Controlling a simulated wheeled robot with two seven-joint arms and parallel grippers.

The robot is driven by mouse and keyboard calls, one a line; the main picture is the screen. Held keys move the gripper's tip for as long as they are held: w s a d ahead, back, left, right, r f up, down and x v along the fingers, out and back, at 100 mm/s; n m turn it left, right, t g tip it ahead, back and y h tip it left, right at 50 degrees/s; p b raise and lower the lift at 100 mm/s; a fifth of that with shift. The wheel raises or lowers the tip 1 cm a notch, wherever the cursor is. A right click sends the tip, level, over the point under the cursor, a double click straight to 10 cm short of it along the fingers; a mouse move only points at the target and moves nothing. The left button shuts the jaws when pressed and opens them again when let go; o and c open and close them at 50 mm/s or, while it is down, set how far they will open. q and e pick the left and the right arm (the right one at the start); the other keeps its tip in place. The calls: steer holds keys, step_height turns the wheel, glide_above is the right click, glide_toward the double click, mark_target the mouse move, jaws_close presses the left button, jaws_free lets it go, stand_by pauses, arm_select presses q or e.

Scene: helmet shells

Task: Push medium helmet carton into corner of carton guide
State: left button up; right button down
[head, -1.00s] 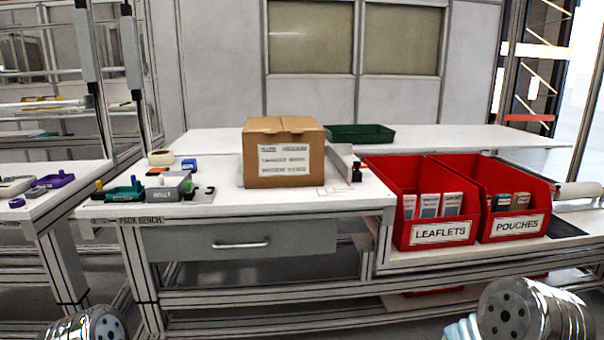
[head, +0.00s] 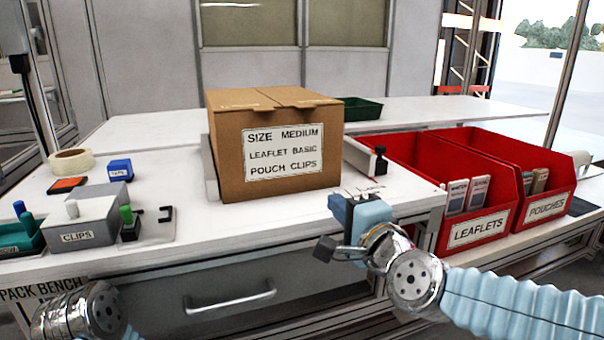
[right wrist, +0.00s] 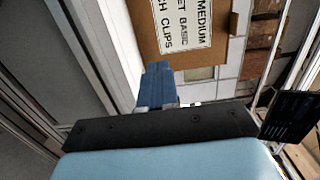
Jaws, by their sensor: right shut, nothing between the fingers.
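The medium helmet carton (head: 232,165) is a closed brown box standing upright on the white bench. Its front label reads SIZE MEDIUM, LEAFLET BASIC, POUCH CLIPS. It also shows in the right wrist view (right wrist: 150,42), beyond the fingers. Pale metal parts of the carton guide (head: 364,156) show right of the carton and at its left edge; the carton hides the rest, so I cannot tell whether it touches the corner. My right gripper (head: 340,203) is shut and empty at the bench's front edge, in front of the carton's lower right and apart from it. My left gripper is out of view.
Red bins marked LEAFLETS (head: 478,232) and POUCHES (head: 547,207) stand at the right, near my right arm. A grey CLIPS box (head: 92,225), a tape roll (head: 71,161) and small items lie at the left. A green tray (head: 362,109) sits behind.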

mark_target(303, 170)
steer(key=p+x, duration=0.1)
steer(key=x, duration=1.3)
steer(key=shift+p, duration=0.35)
steer(key=b+x, duration=0.1)
steer(key=x, duration=0.3)
steer(key=shift+w+a, duration=0.1)
steer(key=shift+w, duration=0.25)
steer(key=shift+r, duration=0.1)
